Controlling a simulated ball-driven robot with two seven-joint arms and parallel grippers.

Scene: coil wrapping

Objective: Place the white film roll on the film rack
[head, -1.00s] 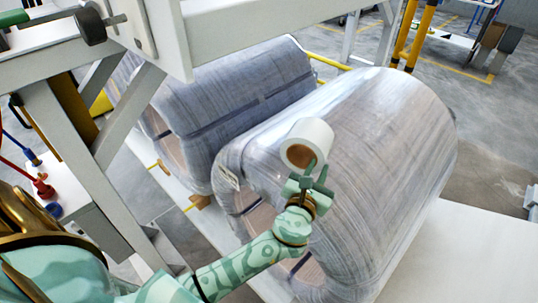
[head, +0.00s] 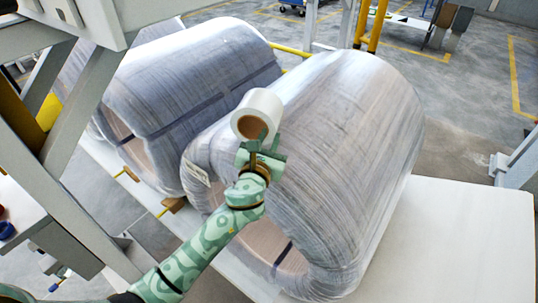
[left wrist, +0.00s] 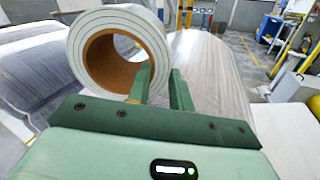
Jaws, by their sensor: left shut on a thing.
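The white film roll (head: 262,108) has a brown cardboard core and is held up in front of the wrapped coils in the head view. My left gripper (head: 262,142) is shut on the roll's near end. In the left wrist view the roll (left wrist: 150,30) fills the upper left, its open core facing the camera. There one finger of the left gripper (left wrist: 160,85) reaches into the core and the other lies outside the wall. I cannot make out a film rack for certain in these views. My right gripper is not in view.
Two large film-wrapped coils, a nearer one (head: 350,130) and a farther one (head: 200,70), lie on a pale platform (head: 470,240). A grey-white metal frame (head: 75,200) stands at the left. Yellow posts (head: 377,25) stand behind the coils. Open floor lies at the right.

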